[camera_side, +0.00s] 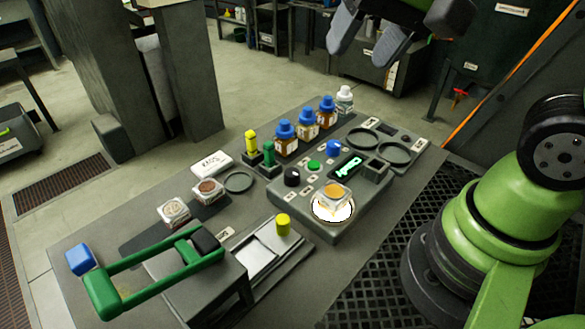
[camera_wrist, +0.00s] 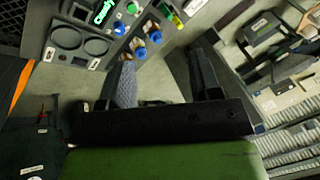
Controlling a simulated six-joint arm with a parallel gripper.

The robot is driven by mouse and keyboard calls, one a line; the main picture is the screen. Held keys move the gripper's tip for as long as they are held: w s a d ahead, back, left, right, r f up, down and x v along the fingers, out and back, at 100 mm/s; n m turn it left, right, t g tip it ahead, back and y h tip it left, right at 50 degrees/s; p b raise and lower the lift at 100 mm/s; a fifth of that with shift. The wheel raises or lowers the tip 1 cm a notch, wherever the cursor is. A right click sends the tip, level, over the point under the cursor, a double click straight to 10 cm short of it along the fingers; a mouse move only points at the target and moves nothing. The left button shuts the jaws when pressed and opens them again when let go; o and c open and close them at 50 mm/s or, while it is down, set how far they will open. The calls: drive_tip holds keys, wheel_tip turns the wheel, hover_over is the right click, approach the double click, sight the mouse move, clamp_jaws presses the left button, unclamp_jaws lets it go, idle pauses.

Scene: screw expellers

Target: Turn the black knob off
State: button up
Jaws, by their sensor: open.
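The black knob (camera_side: 292,177) sits on the left side of a grey control console (camera_side: 372,207) in the side view. A green button (camera_side: 314,165) and a blue knob (camera_side: 333,147) are in a row beyond it. I cannot make out the black knob in the wrist view. My gripper (camera_side: 368,40) is open and empty at the top of the side view, high above the table and well away from the knob. Its two fingers also show apart in the wrist view (camera_wrist: 165,78), with the console at the top left there.
A lit round plate (camera_side: 320,213) on the console carries a clear container with orange contents (camera_side: 336,192). Blue-capped bottles (camera_side: 285,138) and a yellow-topped post (camera_side: 251,142) stand behind the knob. A green-handled press (camera_side: 150,275) is front left.

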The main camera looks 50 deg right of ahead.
drive_tip(key=w+f+m+g, duration=0.2)
drive_tip(key=w+f+g, duration=0.1)
drive_tip(key=w+f, duration=0.4)
drive_tip(key=m+g+h, duration=0.1)
drive_tip(key=m, duration=0.1)
approach(292, 172)
drive_tip(key=f, duration=0.9)
drive_tip(key=shift+w+a+f, duration=0.2)
drive_tip(key=shift+w, duration=0.1)
drive_tip(key=c, duration=0.9)
